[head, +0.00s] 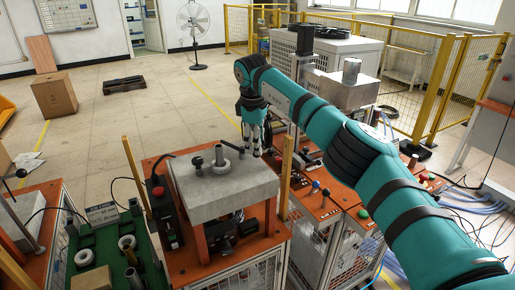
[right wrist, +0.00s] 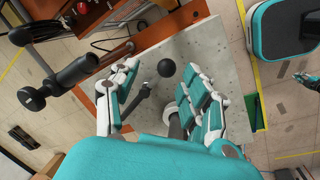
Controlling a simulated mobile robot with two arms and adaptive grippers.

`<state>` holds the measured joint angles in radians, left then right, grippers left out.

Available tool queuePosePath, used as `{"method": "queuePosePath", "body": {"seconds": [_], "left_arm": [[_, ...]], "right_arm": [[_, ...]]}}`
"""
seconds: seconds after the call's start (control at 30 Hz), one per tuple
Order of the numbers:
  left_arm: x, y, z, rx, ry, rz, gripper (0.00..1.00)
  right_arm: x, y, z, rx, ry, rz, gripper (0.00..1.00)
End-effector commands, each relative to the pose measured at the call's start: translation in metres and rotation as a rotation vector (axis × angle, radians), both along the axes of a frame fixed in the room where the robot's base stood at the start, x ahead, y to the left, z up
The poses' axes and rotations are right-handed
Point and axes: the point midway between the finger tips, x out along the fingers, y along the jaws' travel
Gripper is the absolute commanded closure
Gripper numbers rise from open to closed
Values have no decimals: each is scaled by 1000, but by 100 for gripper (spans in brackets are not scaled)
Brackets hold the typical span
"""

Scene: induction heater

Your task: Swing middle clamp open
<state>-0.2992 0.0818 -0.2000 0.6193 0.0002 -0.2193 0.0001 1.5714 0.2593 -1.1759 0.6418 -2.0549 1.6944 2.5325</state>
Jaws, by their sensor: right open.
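The middle clamp (head: 219,160) is a metal hub with a bar and black ball knobs on a thick grey slab (head: 190,205) over the middle orange table. My right gripper (head: 255,146) points down by the slab's far right edge, fingers apart. I cannot tell whether either is touched. What may be my left gripper (right wrist: 306,79) shows small at the right edge.
A black box with a red button (head: 158,192) stands left of the slab. A yellow post (head: 286,165) rises at its right. An orange control table (head: 325,200) with knobs lies under my right arm. A green tray (head: 98,240) with rings is at the left.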

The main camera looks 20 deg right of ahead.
Motion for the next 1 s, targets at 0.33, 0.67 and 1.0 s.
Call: {"method": "queuePosePath", "body": {"seconds": [0.33, 0.67, 1.0], "left_arm": [[0, -1, 0, -2, 1, 0, 100], [0, -2, 0, -2, 1, 0, 100], [0, -2, 0, -2, 1, 0, 100]], "right_arm": [[-10, 9, 68, -1, -3, 0, 53], [-13, 10, 83, 0, -1, -1, 53], [-13, 10, 83, -1, -1, 0, 53]]}}
